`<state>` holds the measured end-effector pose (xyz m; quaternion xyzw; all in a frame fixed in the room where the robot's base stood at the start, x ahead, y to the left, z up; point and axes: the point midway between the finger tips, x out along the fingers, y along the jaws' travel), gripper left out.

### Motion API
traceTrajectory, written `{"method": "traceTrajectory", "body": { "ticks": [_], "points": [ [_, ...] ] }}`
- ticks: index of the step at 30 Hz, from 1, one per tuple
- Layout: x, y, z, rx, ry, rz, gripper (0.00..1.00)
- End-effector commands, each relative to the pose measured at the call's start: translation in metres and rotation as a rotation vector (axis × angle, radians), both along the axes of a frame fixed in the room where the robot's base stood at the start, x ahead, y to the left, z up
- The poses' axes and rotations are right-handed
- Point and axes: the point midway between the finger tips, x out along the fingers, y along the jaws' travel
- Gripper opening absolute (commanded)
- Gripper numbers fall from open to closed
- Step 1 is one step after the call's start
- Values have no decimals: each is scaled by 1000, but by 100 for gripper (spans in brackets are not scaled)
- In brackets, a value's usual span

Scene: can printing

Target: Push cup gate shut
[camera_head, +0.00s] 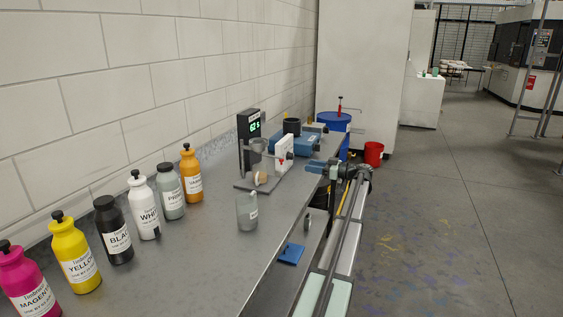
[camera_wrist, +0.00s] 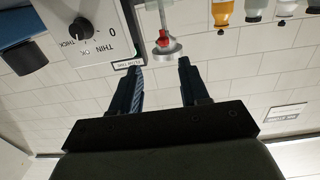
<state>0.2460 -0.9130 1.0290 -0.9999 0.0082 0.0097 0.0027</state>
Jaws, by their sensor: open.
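In the head view a small stand (camera_head: 250,184) on the bench carries a metallic cup (camera_head: 259,145) beside a black unit with a lit green display (camera_head: 254,127). I cannot clearly make out the cup gate in this view. In the wrist view, which is upside down, a round silver part with a red centre (camera_wrist: 164,47) appears just beyond my fingertips, between their lines. I cannot tell whether it is the gate. My gripper (camera_wrist: 160,67) is open, with nothing between its two fingers.
A clear beaker (camera_head: 247,212) is in front of the stand. Several ink bottles (camera_head: 117,238) line the wall. Bare bench (camera_head: 190,265) lies in front.

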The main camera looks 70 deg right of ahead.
Motion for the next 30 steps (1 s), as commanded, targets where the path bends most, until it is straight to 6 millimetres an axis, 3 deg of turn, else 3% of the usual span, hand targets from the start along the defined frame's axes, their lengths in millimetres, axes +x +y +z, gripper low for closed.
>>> {"method": "traceTrajectory", "body": {
  "ticks": [8, 21, 30],
  "points": [
    [23, 3, 6, -6, -21, 20, 45],
    [98, 3, 5, -5, -20, 19, 45],
    [134, 3, 5, -5, -19, 17, 45]
  ]
}}
